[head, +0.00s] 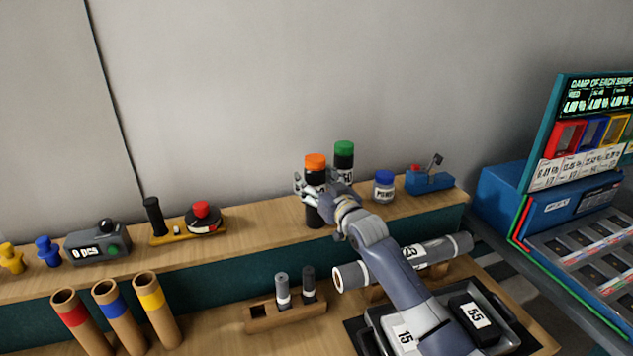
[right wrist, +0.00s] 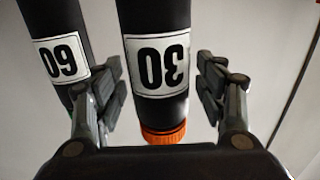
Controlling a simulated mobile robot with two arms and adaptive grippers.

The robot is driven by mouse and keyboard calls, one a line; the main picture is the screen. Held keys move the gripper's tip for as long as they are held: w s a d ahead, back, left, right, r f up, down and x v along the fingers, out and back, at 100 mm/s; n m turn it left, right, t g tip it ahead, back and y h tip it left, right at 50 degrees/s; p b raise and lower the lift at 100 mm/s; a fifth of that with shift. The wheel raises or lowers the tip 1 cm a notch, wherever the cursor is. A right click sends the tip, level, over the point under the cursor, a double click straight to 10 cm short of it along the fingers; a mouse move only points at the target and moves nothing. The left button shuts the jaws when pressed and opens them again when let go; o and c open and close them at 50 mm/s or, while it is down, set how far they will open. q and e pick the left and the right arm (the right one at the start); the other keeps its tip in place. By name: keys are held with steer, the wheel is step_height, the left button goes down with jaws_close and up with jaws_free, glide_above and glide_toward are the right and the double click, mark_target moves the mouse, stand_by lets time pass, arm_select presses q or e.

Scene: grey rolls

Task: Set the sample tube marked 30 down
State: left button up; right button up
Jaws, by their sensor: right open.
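The sample tube marked 30 (right wrist: 160,65) is black with a white label and an orange cap. In the head view the orange-capped tube (head: 315,162) stands upright on the wooden shelf, near its front edge. My right gripper (head: 314,187) is around it at the upper part. In the right wrist view my open right gripper (right wrist: 157,85) has one finger on each side of the tube, with visible gaps. A tube marked 60 (right wrist: 62,58) is beside it, partly behind the left finger. My left gripper is not in view.
A green-capped tube (head: 344,150) stands just behind, and a blue-capped jar (head: 384,186) to the right on the shelf (head: 265,222). Below are a small wooden rack (head: 262,319) and a grey roll (head: 437,252). The shelf left of the tube is clear up to a yellow-based device (head: 160,238).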

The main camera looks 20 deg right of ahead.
steer(key=shift+r, duration=0.25)
steer(key=shift+s+f, duration=0.2)
steer(key=shift+s, duration=0.05)
steer(key=s+d+b, duration=0.2)
steer(key=s, duration=0.9)
steer(key=shift+s, duration=0.25)
